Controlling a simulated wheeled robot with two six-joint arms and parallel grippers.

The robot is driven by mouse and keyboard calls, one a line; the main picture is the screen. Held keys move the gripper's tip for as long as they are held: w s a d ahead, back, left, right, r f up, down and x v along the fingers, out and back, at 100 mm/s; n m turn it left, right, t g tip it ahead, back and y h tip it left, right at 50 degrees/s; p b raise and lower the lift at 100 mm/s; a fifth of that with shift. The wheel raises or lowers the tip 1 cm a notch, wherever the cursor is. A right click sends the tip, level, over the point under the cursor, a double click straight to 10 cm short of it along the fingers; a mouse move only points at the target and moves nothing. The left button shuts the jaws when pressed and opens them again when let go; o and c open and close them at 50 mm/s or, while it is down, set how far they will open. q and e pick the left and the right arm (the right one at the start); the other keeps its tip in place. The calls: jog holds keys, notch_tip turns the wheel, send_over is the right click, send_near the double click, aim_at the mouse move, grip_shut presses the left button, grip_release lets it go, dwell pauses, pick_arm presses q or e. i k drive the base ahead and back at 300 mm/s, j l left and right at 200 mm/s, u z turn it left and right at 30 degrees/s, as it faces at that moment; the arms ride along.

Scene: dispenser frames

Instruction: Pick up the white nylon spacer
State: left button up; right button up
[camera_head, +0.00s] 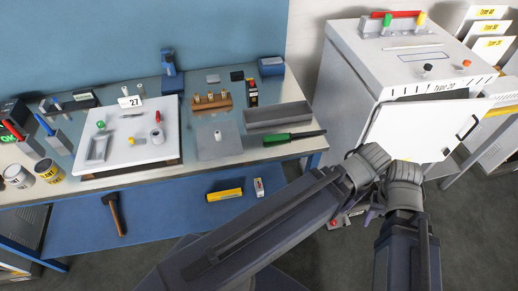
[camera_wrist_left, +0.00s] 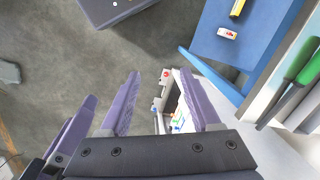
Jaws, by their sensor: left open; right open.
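A small white cylinder, which looks like the white nylon spacer (camera_head: 218,135), stands on a grey square plate (camera_head: 212,149) on the workbench. My right gripper (camera_head: 373,208) is in front of the white cabinet, right of the bench and well away from the spacer; its fingers show only small and dark. My left arm reaches to the same place, and its fingertips are hard to make out in the head view. In the left wrist view my left gripper (camera_wrist_left: 160,100) is open, with nothing between its purple fingers. The spacer is not seen there.
The white cabinet (camera_head: 345,80) with an open door stands right of the bench. Near the plate are a grey tray (camera_head: 278,116), a green-handled tool (camera_head: 292,137) and a wooden block with brass pieces (camera_head: 211,103). A white board (camera_head: 128,155) with parts lies left.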

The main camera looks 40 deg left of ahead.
aim_at(217, 134)
jog(key=u, duration=1.7)
jog(key=k+j+z, duration=0.1)
jog(key=j+z, duration=0.2)
jog(key=k+j+z, duration=0.1)
jog(key=j+z, duration=0.2)
jog(key=k+j+z, duration=0.15)
jog(key=j+z, duration=0.15)
jog(key=k+j+z, duration=0.3)
jog(key=i+j, duration=0.05)
jog(key=i, duration=0.05)
